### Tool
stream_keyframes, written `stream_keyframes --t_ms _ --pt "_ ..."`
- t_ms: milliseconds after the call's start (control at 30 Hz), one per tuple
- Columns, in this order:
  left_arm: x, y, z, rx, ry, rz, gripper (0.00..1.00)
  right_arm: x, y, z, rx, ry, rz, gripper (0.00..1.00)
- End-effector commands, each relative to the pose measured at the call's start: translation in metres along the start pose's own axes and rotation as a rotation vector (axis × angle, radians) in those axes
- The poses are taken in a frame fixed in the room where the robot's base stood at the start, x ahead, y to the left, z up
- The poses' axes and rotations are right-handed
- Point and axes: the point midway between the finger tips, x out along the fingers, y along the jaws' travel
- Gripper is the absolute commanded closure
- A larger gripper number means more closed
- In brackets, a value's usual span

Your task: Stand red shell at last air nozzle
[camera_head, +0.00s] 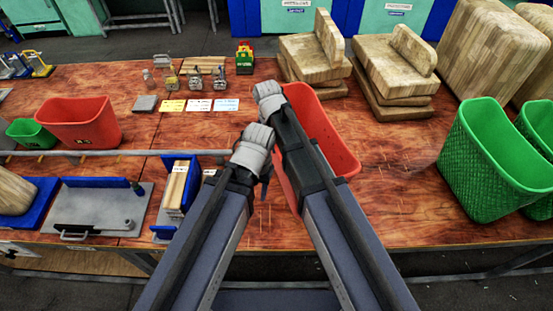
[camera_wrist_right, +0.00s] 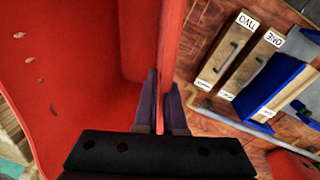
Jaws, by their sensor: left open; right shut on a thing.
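A red shell (camera_head: 325,140), a hollow bin-like shape, is partly hidden behind my right arm in the head view. My right gripper (camera_head: 268,92) is the upper one there. In the right wrist view its fingers (camera_wrist_right: 160,115) are shut on the thin wall of the red shell (camera_wrist_right: 85,60). My left gripper (camera_head: 255,140) is open just below the right one, with its fingertips partly hidden. Another red shell (camera_head: 78,122) stands at the left of the table. Small metal fittings (camera_head: 195,80) stand in a row at the back; I cannot tell which are air nozzles.
Small cards (camera_head: 198,105) lie before the fittings. A green bin (camera_head: 490,165) stands at the right, and stacked wooden blocks (camera_head: 395,80) stand at the back right. A grey rail (camera_head: 110,153) crosses the left side. The table is clear between the cards and the rail.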

Motion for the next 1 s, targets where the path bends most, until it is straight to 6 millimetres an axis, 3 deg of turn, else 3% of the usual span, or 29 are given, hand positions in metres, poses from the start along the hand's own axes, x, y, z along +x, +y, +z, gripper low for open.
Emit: stream_keyframes --t_ms 167,500,967,1000 --pt "0.002 0.0 0.0 0.0 0.0 0.0 0.5 0.002 0.0 0.0 0.0 0.0 0.001 1.0" --pt "0.038 0.003 -0.002 0.003 0.001 -0.001 0.5 0.038 -0.004 0.0 0.0 0.0 0.001 1.0" --pt "0.041 0.004 -0.003 0.005 0.0 -0.001 0.5 0.041 -0.004 0.0 0.0 0.0 0.001 1.0" --pt "0.039 0.004 -0.002 0.005 0.0 -0.001 0.5 0.039 -0.004 0.0 0.0 0.0 0.0 0.88"
